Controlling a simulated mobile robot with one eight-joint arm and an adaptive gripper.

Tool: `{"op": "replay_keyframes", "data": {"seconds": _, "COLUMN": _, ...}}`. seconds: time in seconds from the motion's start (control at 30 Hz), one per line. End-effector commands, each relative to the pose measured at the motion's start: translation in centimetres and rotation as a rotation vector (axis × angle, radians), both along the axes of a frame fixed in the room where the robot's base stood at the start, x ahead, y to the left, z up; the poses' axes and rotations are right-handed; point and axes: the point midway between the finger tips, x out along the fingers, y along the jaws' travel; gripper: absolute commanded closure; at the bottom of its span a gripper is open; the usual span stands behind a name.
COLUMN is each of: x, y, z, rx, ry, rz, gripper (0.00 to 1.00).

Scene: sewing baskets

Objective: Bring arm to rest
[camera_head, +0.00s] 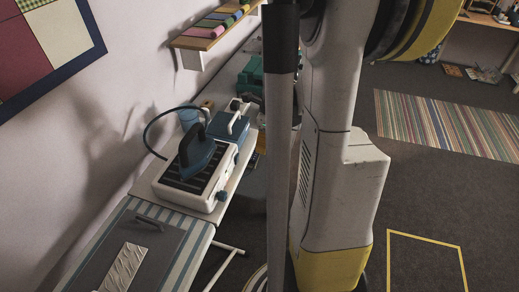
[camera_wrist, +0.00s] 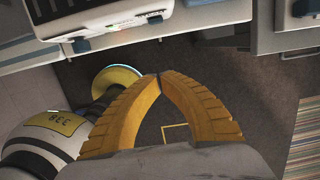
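My gripper (camera_wrist: 159,78) shows in the wrist view with its two ribbed orange fingers curving inward until their tips meet. It is shut, and nothing shows between the fingers. Beyond the fingertips is dark floor. In the head view, white and yellow parts of my own body and arm fill the middle; I cannot make out the fingers there.
A steam iron (camera_head: 197,150) stands on its white base (camera_head: 210,196) on a long table at the left. A striped ironing surface (camera_head: 196,246) is nearer. A wall shelf (camera_head: 207,40) is above. A striped rug (camera_head: 450,122) and yellow floor outline (camera_head: 424,241) lie right.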

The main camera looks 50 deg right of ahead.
Motion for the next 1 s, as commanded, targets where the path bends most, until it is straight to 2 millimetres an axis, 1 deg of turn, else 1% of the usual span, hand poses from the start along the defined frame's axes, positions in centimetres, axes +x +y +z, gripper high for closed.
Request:
{"op": "replay_keyframes", "data": {"seconds": 0.57, "x": 0.0, "y": 0.0, "z": 0.0, "rx": 0.0, "ry": 0.0, "rz": 0.001, "gripper": 1.0}}
{"op": "replay_keyframes", "data": {"seconds": 0.67, "x": 0.3, "y": 0.8, "z": 0.5, "rx": -0.016, "ry": -0.009, "rz": 0.059, "gripper": 1.0}}
{"op": "replay_keyframes", "data": {"seconds": 0.77, "x": 1.2, "y": 3.1, "z": 1.9, "rx": -0.073, "ry": -0.038, "rz": 0.249, "gripper": 1.0}}
{"op": "replay_keyframes", "data": {"seconds": 0.87, "x": 2.1, "y": 7.0, "z": 4.2, "rx": -0.176, "ry": -0.085, "rz": 0.579, "gripper": 1.0}}
{"op": "replay_keyframes", "data": {"seconds": 0.9, "x": 2.4, "y": 8.8, "z": 5.1, "rx": -0.226, "ry": -0.105, "rz": 0.733, "gripper": 1.0}}
{"op": "replay_keyframes", "data": {"seconds": 0.97, "x": 2.6, "y": 11.6, "z": 6.4, "rx": -0.31, "ry": -0.135, "rz": 0.973, "gripper": 1.0}}
{"op": "replay_keyframes", "data": {"seconds": 1.0, "x": 2.6, "y": 13.4, "z": 7.2, "rx": -0.368, "ry": -0.152, "rz": 1.133, "gripper": 1.0}}
